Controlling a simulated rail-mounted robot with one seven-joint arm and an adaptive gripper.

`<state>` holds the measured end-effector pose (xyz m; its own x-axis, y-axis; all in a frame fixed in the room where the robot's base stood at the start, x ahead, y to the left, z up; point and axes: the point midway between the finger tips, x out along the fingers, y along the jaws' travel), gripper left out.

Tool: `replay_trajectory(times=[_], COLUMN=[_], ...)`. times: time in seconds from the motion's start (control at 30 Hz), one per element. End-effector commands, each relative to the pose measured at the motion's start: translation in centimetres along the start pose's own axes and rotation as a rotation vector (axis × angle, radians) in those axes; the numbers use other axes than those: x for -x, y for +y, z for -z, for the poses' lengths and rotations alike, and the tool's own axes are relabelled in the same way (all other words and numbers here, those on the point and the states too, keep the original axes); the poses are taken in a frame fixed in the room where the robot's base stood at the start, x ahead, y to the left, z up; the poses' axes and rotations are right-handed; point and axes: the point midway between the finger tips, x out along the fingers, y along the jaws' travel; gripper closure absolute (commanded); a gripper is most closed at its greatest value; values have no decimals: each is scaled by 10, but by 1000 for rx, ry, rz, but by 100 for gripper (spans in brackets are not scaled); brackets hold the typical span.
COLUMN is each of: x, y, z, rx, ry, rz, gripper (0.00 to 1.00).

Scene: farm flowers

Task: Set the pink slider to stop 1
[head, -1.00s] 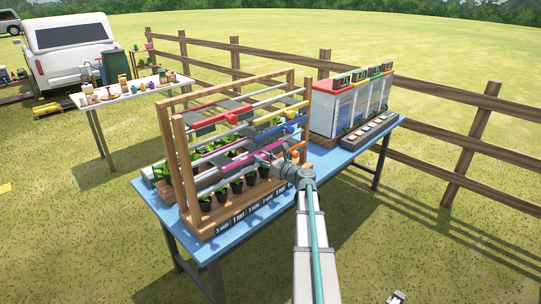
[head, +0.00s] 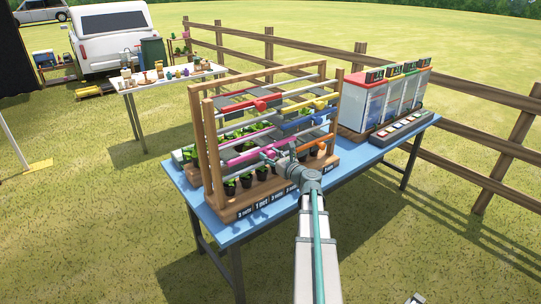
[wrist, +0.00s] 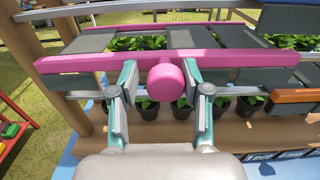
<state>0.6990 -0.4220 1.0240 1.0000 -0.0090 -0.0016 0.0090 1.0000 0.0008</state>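The pink slider (wrist: 100,62) is a pink bar with a round pink knob (wrist: 165,82), carried on a rail of the wooden rack. Its bar also shows in the head view (head: 240,157), low on the rack's front. My gripper (wrist: 163,92) straddles the knob, one finger on each side. The fingers are open, with a small gap showing beside the knob. In the head view my gripper (head: 277,156) is at the rack's front and partly hides the slider. Labels (head: 262,204) run along the rack's base; their stop numbers are hard to read.
The wooden rack (head: 207,150) also carries a red slider (head: 258,104), a yellow slider (head: 320,104), a blue slider (head: 303,122) and an orange slider (head: 316,148). Potted plants (wrist: 182,108) stand beneath the pink slider. A white cabinet (head: 362,103) stands right on the blue table (head: 225,227).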

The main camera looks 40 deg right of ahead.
Motion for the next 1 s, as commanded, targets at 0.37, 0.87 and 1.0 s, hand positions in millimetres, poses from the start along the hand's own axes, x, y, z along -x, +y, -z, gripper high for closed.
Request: replay_trajectory(times=[0.37, 0.87, 1.0], x=[0, 71, 95], y=[-1, 1, 1], z=[-1, -1, 0], rx=[0, 0, 0], ry=[-1, -1, -1], rz=[4, 7, 6], gripper=[39, 39, 39])
